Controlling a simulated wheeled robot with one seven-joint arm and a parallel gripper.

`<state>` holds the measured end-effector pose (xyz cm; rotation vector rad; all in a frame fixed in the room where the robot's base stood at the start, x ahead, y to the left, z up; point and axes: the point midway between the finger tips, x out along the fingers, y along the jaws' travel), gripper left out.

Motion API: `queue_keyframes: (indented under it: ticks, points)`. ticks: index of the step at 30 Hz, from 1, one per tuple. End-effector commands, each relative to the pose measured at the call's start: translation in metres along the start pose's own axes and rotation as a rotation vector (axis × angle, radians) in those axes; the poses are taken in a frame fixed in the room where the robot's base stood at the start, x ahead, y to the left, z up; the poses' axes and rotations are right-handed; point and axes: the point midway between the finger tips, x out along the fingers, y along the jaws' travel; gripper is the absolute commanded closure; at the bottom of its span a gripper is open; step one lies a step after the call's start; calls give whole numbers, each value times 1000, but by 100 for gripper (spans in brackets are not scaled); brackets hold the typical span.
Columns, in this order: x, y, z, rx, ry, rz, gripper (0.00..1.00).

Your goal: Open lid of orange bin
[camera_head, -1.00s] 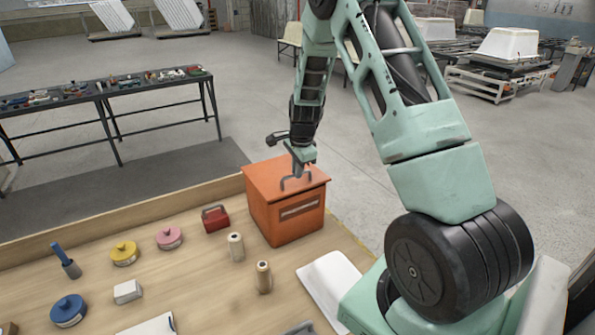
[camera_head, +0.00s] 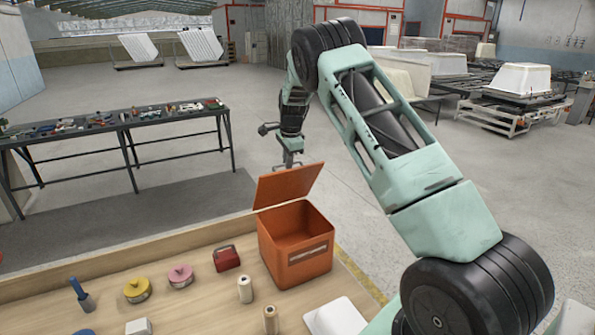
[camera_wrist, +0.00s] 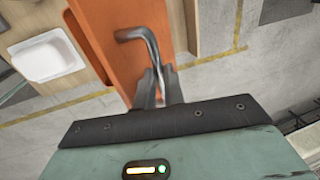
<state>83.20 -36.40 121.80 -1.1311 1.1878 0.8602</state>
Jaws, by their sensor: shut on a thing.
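The orange bin (camera_head: 284,262) stands on the wooden table, and its inside shows through the open top. Its orange lid (camera_head: 283,187) is tilted up and back, hinged at the rear edge. My gripper (camera_head: 288,163) is behind and above the raised lid in the head view, where the lid's handle is hidden. In the wrist view my gripper (camera_wrist: 159,92) is shut on the bent grey metal handle (camera_wrist: 140,38) of the lid, which also shows in orange beside it (camera_wrist: 108,30).
A red box (camera_head: 226,258), a pale spool (camera_head: 245,289) and a tan spool (camera_head: 270,319) stand left of and before the bin. A white tray (camera_head: 336,317) lies in front. A black bench (camera_head: 125,120) with tools stands at the back left. Open floor lies behind the bin.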

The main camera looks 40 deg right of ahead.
Motion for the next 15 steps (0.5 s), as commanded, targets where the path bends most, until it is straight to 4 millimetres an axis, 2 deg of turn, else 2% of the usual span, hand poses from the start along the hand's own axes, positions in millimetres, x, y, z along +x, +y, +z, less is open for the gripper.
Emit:
queue_keyframes:
  ticks: [6, 15]
  points:
    - [4, -34, 6, -4, -3, 10, 100]
    - [9, -62, 6, -3, -5, 14, 100]
